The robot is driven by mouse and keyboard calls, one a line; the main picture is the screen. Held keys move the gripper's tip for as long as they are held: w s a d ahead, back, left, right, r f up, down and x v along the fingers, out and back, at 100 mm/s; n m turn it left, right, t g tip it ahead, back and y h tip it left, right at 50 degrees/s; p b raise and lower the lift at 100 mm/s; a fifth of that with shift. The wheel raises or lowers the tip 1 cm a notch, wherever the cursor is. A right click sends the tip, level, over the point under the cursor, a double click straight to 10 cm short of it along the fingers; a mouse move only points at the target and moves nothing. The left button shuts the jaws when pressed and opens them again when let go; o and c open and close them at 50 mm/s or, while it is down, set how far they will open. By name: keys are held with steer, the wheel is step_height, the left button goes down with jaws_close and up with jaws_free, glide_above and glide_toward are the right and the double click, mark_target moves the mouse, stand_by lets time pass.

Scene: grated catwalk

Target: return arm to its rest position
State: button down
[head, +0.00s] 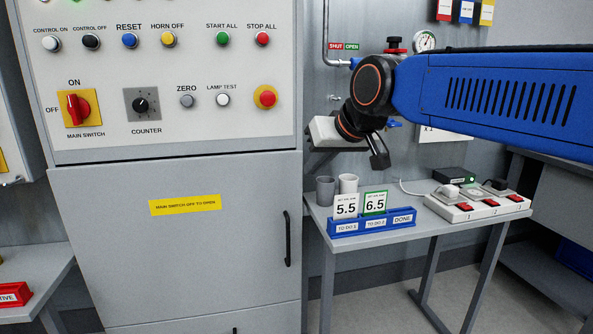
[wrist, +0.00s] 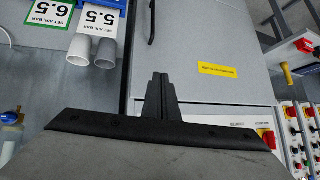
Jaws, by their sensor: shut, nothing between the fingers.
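My arm reaches in from the right of the head view as a thick blue link. My gripper (head: 379,162) hangs at its end, pointing down, above the back of the small grey table (head: 390,243). In the wrist view the dark fingers of my gripper (wrist: 158,78) are together, with nothing between them. The gripper is clear of the table and appears apart from the control cabinet (head: 175,240), though the exact gap cannot be told.
On the table stand two cups (head: 348,184), a blue card holder (head: 372,222) with cards 5.5 and 6.5, and a switched power strip (head: 478,206). The cabinet has several buttons, a red main switch (head: 78,108) and a door handle (head: 287,239). A gauge (head: 425,41) is behind my arm.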

steer(key=s+d+f+m+g+h, duration=0.3)
steer(key=s+d+f+m+h, duration=0.1)
steer(key=s+d+f, duration=2)
step_height(320, 180, down, 2)
steer(key=shift+s+d+f+m+h, duration=0.15)
steer(key=shift+d+m+h, duration=0.2)
steer(key=shift+d, duration=0.25)
